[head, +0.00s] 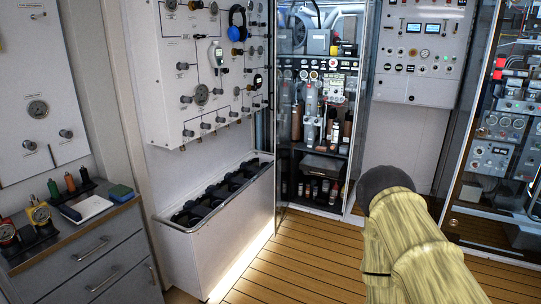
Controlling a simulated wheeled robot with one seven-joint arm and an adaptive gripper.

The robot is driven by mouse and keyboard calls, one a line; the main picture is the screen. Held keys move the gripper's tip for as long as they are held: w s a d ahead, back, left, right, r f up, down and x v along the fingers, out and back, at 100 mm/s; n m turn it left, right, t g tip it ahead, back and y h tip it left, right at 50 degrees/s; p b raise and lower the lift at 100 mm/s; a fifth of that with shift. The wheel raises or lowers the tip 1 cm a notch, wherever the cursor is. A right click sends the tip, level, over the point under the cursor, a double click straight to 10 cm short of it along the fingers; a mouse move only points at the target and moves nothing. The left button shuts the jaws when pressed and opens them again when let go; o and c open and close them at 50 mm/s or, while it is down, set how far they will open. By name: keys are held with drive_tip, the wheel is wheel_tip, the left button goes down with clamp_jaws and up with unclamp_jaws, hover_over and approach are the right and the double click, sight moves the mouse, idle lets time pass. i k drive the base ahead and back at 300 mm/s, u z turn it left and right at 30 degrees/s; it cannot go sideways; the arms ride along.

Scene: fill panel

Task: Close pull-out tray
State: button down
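A long white tray-like bin (242,233) stands under the wall panel at the left centre. It juts out from the wall, and its open top shows a row of black holders (222,192). It looks like the pull-out tray, but I cannot tell for sure. No handle shows on its front. A section of my arm in a pale yellow cover (412,250), with a dark rounded end, rises at the lower right, apart from the bin. My gripper is not in view.
A grey drawer cabinet (88,262) with bottles and a notepad on top stands at the left. A gauge panel (165,98) hangs above the bin. A glass-fronted equipment cabinet (318,165) stands behind it. The wooden floor (300,262) before the bin is clear.

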sight(313, 163)
drive_tip(key=u, duration=0.15)
drive_tip(key=i, duration=3.65)
drive_tip(key=z, duration=0.05)
